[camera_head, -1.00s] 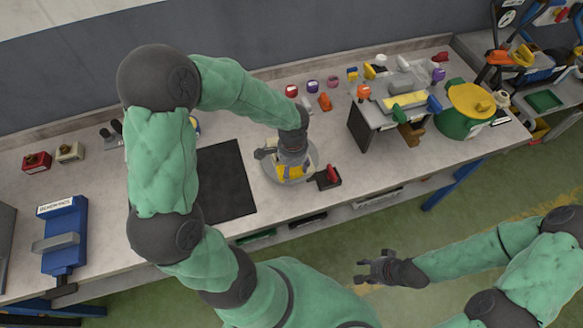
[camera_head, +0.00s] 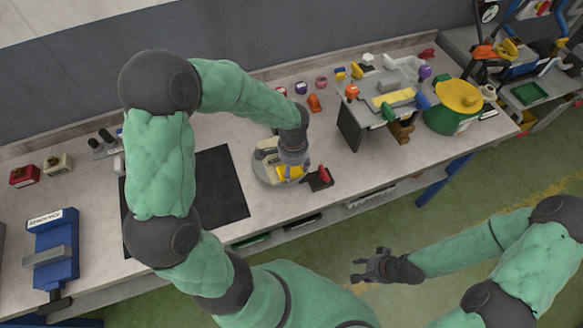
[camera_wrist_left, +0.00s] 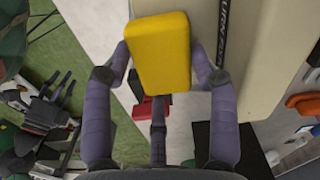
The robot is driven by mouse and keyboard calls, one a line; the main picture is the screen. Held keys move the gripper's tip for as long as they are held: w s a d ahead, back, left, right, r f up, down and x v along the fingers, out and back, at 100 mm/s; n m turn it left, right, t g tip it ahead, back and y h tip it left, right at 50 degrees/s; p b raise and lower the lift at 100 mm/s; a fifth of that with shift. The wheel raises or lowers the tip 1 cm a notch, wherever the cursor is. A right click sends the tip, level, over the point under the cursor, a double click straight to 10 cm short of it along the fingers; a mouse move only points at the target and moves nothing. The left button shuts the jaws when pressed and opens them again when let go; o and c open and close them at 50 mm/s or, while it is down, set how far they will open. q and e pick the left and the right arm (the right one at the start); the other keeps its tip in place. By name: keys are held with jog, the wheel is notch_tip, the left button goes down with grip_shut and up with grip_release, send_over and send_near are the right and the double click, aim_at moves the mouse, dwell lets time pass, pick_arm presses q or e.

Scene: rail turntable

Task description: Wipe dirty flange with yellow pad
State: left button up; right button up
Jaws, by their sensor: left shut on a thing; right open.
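My left gripper (camera_head: 291,165) is shut on the yellow pad (camera_head: 290,173), over the right part of a grey round plate (camera_head: 268,177) on the bench. In the left wrist view the yellow pad (camera_wrist_left: 160,50) sits between the two fingers. A beige block with dark lettering (camera_wrist_left: 265,50) lies close beside and behind it there. A pale part also shows on the plate in the head view. I cannot make out which part is the flange, any dirt, or whether the pad touches anything. My right gripper (camera_head: 370,266) is open and empty, off the bench front.
A small black holder with a red part (camera_head: 319,178) stands right of the plate. A black mat (camera_head: 218,185) lies to the left, a blue fixture (camera_head: 55,250) further left. A raised stand (camera_head: 385,105) and green drum (camera_head: 455,108) are to the right.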

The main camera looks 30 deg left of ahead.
pick_arm(q)
jog(key=shift+w+d, duration=0.4)
jog(key=shift+w, duration=0.15)
jog(key=shift+w+d, duration=0.1)
jog(key=shift+w, duration=0.05)
jog(key=shift+w+d+f, duration=0.1)
jog(key=shift+w+d, duration=0.5)
jog(key=shift+w, duration=0.05)
jog(key=shift+s, duration=0.1)
jog(key=shift+s+a, duration=0.65)
jog(key=shift+s, duration=0.1)
